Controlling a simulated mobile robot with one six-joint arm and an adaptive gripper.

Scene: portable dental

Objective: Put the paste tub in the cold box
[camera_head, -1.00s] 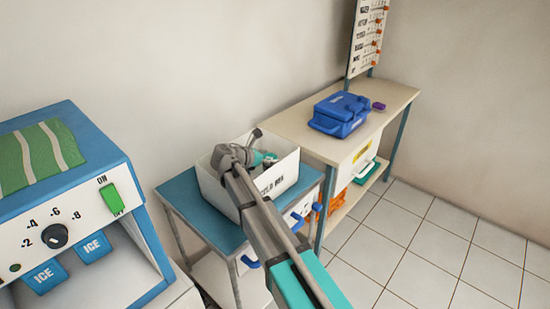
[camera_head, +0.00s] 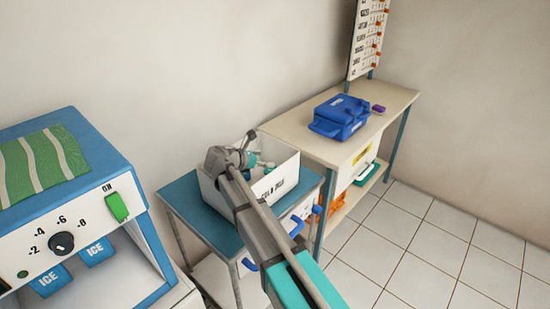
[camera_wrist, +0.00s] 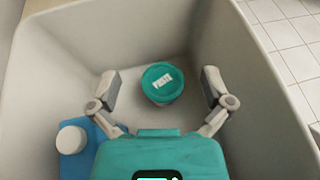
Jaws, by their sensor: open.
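The paste tub (camera_wrist: 162,83) is a small teal tub with a white label on its lid. In the wrist view it stands upright on the floor of the white cold box (camera_wrist: 245,120), near the far wall. My gripper (camera_wrist: 160,76) is open, its two fingers spread to either side of the tub with visible gaps. In the head view the cold box (camera_head: 285,182) stands on a blue-topped table, with lettering on its front. My wrist reaches over its left rim and partly hides the inside.
A blue item with a white cap (camera_wrist: 71,139) lies in the box's lower left corner. A blue case (camera_head: 340,116) and a small purple item (camera_head: 378,108) sit on the bench at right. An ice machine (camera_head: 75,215) stands at left.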

